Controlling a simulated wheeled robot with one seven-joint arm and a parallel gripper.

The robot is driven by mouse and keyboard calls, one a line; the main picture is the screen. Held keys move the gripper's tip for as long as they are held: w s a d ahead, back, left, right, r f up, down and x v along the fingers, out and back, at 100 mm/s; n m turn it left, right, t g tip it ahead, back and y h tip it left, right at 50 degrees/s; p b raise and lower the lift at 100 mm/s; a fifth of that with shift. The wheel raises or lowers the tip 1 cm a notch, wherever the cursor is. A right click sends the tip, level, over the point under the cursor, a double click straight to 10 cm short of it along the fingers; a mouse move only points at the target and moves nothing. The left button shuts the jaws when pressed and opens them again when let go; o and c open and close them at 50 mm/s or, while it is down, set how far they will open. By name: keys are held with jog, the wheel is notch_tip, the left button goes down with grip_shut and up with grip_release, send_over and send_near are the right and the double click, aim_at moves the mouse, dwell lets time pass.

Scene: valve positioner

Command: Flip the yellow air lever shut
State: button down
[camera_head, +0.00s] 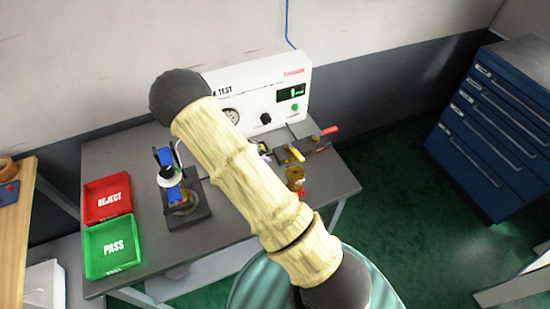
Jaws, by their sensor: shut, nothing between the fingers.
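The yellow air lever (297,154) shows just right of my arm, on the low fixture at the front of the white test panel (275,82). It points toward the lower right, and its left end runs back toward dark fittings. My arm crosses the middle of the view and covers the area to its left. I cannot make out my gripper; it seems hidden behind my arm, so its distance from the lever does not show.
A red-tipped lever (329,131) sits behind and right of the yellow one. A brass round part (295,174) is in front.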

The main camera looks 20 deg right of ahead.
aim_at(295, 152)
jog(key=p+x, duration=0.2)
jog(key=x, duration=0.7)
jog(key=d, duration=0.1)
jog(key=p, duration=0.1)
jog(key=d, duration=0.1)
jog(key=shift+w+d+r, duration=0.2)
jog(key=shift+w+d, duration=0.05)
jog(key=shift+d, duration=0.1)
jog(key=shift+w+d+f, duration=0.1)
jog(key=shift+d+f, duration=0.05)
jog(key=shift+d, duration=0.4)
